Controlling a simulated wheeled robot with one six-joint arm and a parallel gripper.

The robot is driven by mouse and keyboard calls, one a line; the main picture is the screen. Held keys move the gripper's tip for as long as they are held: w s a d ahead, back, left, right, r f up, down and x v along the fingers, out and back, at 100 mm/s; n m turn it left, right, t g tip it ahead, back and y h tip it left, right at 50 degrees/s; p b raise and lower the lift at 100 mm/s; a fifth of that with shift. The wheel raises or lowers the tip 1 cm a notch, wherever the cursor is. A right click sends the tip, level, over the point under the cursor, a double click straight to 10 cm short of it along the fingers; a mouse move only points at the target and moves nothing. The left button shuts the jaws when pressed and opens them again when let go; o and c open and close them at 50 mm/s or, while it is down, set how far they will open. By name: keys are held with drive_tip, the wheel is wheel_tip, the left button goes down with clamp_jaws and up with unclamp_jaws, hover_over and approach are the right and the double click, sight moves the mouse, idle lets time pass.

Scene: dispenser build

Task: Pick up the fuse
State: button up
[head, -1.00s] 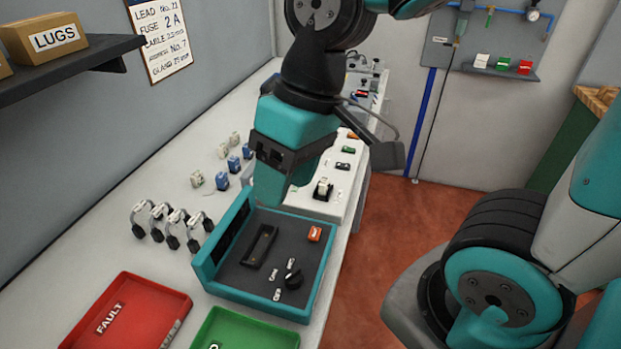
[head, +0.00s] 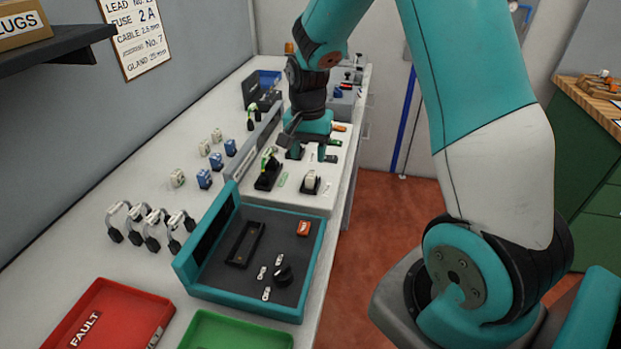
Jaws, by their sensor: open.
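My gripper (head: 308,155) is at the far end of the white console (head: 313,207), low over its panel near the green and orange buttons. Its two fingers point down and apart, with nothing seen between them. I cannot make out for certain which thing is the fuse. Small white pieces lie in the teal-rimmed tray (head: 249,306), including one at its front (head: 266,293), but they are too small to identify. What lies directly under and behind my gripper is partly hidden.
Black-and-green clamp (head: 268,170) stands close to my gripper. Several leads (head: 152,226), a red tray (head: 113,313) and a green tray (head: 240,332) sit nearer.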

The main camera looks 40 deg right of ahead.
sight(310, 174)
drive_tip(key=shift+s+d+f+p, duration=0.1)
drive_tip(key=shift+f+p, duration=0.35)
drive_tip(key=shift+f, duration=1.3)
drive_tip(key=shift+s+d+f+p, duration=0.1)
drive_tip(key=shift+f+p, duration=0.3)
drive_tip(key=shift+f, duration=1.35)
drive_tip(key=shift+w, duration=0.1)
clamp_jaws()
